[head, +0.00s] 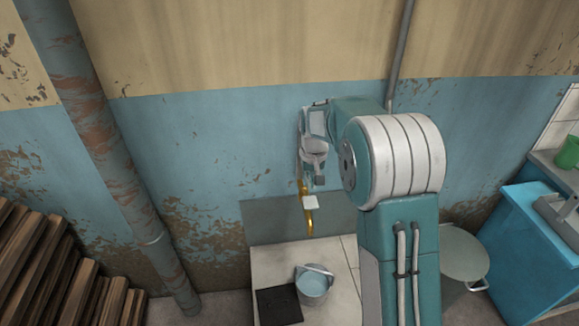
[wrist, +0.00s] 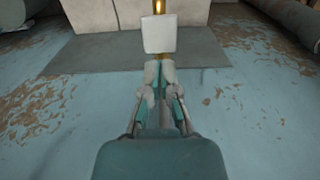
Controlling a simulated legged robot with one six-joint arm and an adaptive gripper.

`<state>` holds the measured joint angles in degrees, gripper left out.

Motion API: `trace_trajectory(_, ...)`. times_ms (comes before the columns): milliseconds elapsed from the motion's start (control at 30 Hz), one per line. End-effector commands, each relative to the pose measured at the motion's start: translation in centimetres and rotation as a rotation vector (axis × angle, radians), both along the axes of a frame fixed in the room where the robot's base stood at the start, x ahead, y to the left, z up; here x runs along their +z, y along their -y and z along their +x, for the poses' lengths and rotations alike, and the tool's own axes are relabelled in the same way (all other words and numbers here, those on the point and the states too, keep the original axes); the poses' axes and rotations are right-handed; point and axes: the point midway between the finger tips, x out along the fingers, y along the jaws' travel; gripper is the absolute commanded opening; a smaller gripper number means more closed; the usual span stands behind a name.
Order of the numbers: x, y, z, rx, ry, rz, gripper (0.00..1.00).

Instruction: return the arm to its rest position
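My gripper (head: 314,180) hangs at the end of my raised teal and white arm, in front of the blue wall. In the wrist view its two fingertips (wrist: 160,70) come together, and nothing shows clearly between them. A brass rod or pipe (head: 309,225) runs down just below the gripper and bears a small white block (head: 310,202). In the wrist view the white block (wrist: 159,34) lies right beyond the fingertips. I cannot tell whether they touch it.
A metal pot (head: 313,286) with a handle stands on a pale tiled counter (head: 275,262), beside a dark square plate (head: 279,305). Stacked planks (head: 60,270) and a rusty pipe (head: 110,160) stand left. A round metal vessel (head: 462,255) and a blue cabinet (head: 525,240) stand right.

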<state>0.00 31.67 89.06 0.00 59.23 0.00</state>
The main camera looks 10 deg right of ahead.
Motion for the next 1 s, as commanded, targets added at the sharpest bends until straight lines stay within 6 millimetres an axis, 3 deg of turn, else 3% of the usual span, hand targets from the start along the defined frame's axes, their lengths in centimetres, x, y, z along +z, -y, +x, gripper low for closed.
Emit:
trace_trajectory(133, 0.7, 0.0, -0.3, 0.0, 0.008, 0.0, 0.0)
trace_trajectory(267, 2.9, 0.0, -1.6, 0.0, 0.036, 0.0, 0.0)
trace_trajectory(600, 8.7, 0.0, -6.7, 0.0, 0.123, 0.0, 0.0)
trace_trajectory(1000, 13.6, 0.0, -13.6, 0.0, 0.225, 0.0, 0.0)
